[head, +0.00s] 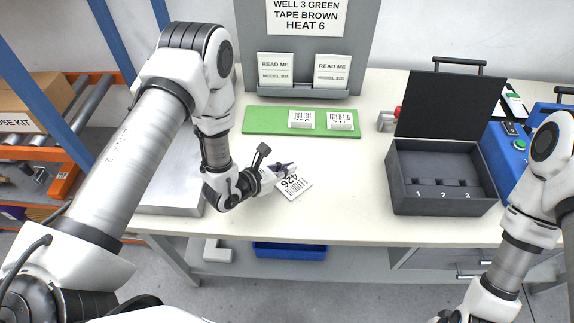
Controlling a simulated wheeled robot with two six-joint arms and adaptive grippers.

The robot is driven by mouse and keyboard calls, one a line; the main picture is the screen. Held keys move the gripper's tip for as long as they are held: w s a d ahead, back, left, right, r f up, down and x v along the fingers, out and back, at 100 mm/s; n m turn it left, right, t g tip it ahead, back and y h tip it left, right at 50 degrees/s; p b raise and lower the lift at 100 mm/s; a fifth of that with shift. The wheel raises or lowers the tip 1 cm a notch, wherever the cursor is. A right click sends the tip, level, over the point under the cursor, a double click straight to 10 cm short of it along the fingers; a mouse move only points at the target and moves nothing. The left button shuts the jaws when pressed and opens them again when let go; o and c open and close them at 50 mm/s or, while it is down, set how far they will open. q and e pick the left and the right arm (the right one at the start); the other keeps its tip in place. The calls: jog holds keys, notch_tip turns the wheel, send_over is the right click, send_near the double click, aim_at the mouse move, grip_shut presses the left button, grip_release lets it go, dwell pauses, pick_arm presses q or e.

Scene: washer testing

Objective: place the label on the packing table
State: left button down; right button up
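A white label (295,188) with a barcode and the number 426 is at the front middle of the pale packing table (345,220), turned at an angle. My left gripper (283,170) is right at the label's upper left edge and covers part of it. I cannot tell whether its fingers are closed on the label, or whether the label rests flat on the table. Two other barcode labels, a left one (301,119) and a right one (341,120), lie on a green mat (270,121) at the back. My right gripper (448,317) is cut off at the bottom edge.
An open black case (444,205) with slots marked 1, 2, 3 stands right. Behind the mat, a grey board (305,55) holds two README cards (275,70). A metal plate (172,198) is under my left arm. Blue equipment (508,148) stands far right. The table's middle is clear.

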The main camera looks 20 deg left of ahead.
pick_arm(q)
jog(key=shift+f, duration=0.15)
jog(key=c, duration=1.3)
grip_release()
